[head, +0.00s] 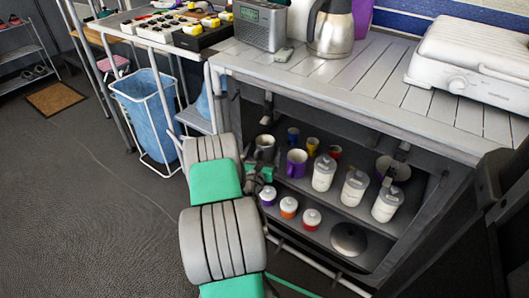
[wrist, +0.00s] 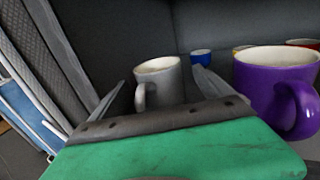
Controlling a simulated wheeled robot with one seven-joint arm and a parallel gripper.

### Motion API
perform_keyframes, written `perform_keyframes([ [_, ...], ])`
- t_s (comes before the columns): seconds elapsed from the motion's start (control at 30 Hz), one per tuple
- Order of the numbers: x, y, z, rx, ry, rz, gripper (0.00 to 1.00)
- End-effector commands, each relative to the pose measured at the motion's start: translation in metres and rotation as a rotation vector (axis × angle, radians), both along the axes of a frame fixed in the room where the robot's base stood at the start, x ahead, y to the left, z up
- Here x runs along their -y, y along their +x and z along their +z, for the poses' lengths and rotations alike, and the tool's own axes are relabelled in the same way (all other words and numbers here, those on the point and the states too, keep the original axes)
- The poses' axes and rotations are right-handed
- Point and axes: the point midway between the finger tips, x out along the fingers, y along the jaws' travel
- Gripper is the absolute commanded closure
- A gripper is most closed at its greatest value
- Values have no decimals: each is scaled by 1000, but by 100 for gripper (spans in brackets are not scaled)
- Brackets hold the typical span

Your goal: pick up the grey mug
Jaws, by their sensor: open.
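The grey mug (head: 264,146) stands upright at the left end of the upper shelf inside the cabinet. In the wrist view the grey mug (wrist: 159,82) is straight ahead, with its handle towards me and slightly left. My gripper (wrist: 160,88) is open, with one finger on each side of the mug. I cannot tell how deep the fingers reach along it, and no contact shows. In the head view my gripper (head: 258,174) is small and partly hidden by my arm, just below the mug.
A purple mug (wrist: 278,88) stands close on the right; it also shows in the head view (head: 297,162). A blue cup (wrist: 202,57) is farther back. White lidded jars (head: 323,172) stand farther right. The cabinet's left side (wrist: 62,52) is close.

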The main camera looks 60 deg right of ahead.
Motion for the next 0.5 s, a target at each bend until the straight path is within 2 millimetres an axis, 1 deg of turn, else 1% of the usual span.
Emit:
perform_keyframes([
  [0.03, 10, 1, 0, 3, 0, -4, 9],
  [0.1, 20, 3, -1, 2, 1, -4, 9],
  [0.17, 25, 5, 0, 1, 0, -2, 9],
  [0.37, 26, 7, 0, 2, 1, 0, 9],
  [0.5, 26, 7, 0, 2, 1, 0, 20],
])
